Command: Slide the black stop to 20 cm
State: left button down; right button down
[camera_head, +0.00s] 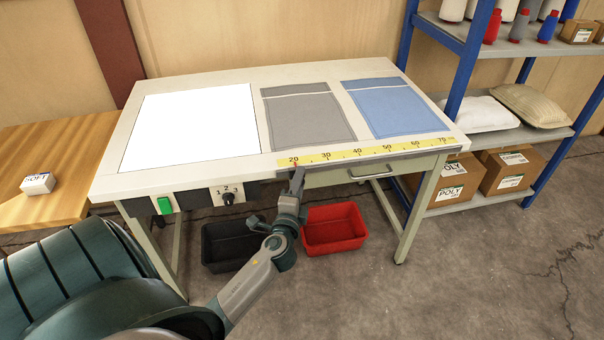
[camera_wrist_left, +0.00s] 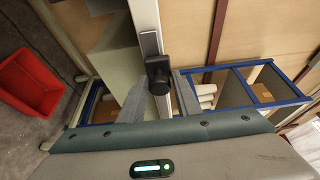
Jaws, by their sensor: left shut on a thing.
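The yellow ruler (camera_head: 365,153) runs along the table's front edge, with marks from 20 at its left to 70 at its right. My left gripper (camera_head: 297,176) is at the ruler's left end, just below the 20 mark. In the left wrist view the black stop (camera_wrist_left: 158,76) sits on a pale rail (camera_wrist_left: 147,28), between the two grey fingers of my left gripper (camera_wrist_left: 160,98), which is shut on it. In the head view the gripper hides the stop, so its exact reading cannot be told. My right gripper is in neither view.
The white table (camera_head: 275,80) carries a white panel (camera_head: 190,125), a grey cloth (camera_head: 308,115) and a blue cloth (camera_head: 395,108). A green button (camera_head: 164,205) and a black knob (camera_head: 227,198) are on the front. A red bin (camera_head: 335,228) and a black bin (camera_head: 228,245) stand below.

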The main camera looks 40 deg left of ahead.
pick_arm(q)
jog(key=c, duration=1.5)
grip_release()
jog(key=shift+s+a+f, duration=0.1)
jog(key=shift+s+a, duration=0.1)
jog(key=shift+o, duration=0.2)
jog(key=shift+s+a, duration=0.1)
jog(key=shift+d, duration=0.2)
jog(key=b+v, duration=0.4)
jog(key=v, duration=1.3)
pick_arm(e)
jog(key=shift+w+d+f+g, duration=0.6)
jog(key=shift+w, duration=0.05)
